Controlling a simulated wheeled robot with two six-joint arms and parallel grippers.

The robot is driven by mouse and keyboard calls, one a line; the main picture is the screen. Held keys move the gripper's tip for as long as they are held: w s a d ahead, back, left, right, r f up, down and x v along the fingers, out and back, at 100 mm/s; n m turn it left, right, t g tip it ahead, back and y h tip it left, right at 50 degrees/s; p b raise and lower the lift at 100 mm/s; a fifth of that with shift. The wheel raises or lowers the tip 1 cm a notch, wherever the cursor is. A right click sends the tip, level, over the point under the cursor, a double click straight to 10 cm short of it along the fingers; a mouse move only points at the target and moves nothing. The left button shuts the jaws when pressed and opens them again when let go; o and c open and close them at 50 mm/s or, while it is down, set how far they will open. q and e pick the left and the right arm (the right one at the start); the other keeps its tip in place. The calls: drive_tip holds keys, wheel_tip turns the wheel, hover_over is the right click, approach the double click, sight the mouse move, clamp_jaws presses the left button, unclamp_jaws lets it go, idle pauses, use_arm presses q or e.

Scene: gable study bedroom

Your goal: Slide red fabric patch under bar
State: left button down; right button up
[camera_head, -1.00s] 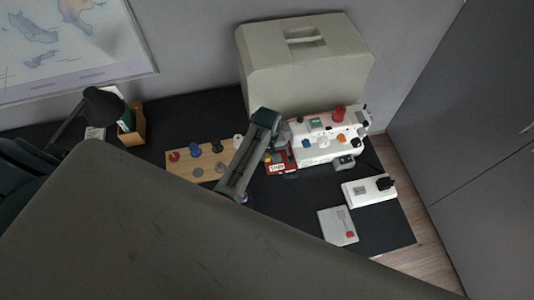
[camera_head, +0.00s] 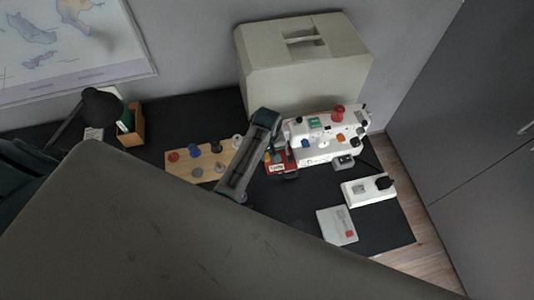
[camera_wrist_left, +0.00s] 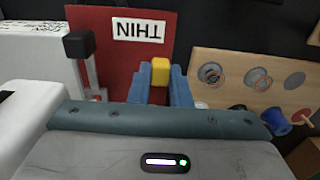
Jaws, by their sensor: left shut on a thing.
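The red fabric patch (camera_head: 291,170), with a white "THIN" label, lies in front of the white sewing machine (camera_head: 318,152). It fills the upper middle of the left wrist view (camera_wrist_left: 118,75). My left gripper (camera_wrist_left: 160,72) has its blue fingers shut on a yellow tab (camera_wrist_left: 160,70) at the patch's near edge. In the head view my left arm hides part of the patch. A metal bar (camera_wrist_left: 92,76) with a black block (camera_wrist_left: 78,43) stands at the patch's left edge in the wrist view. I cannot tell whether the patch is under it. My right gripper is out of view.
A wooden spool board (camera_head: 177,170) with several spools lies left of my left arm. A large beige case (camera_head: 305,72) stands behind the machine.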

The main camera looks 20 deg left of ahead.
use_arm(q)
drive_tip(key=c, duration=1.3)
unclamp_jaws()
drive_tip(key=shift+o, duration=0.2)
wheel_tip(320, 180, up, 11)
drive_tip(key=b, duration=0.3)
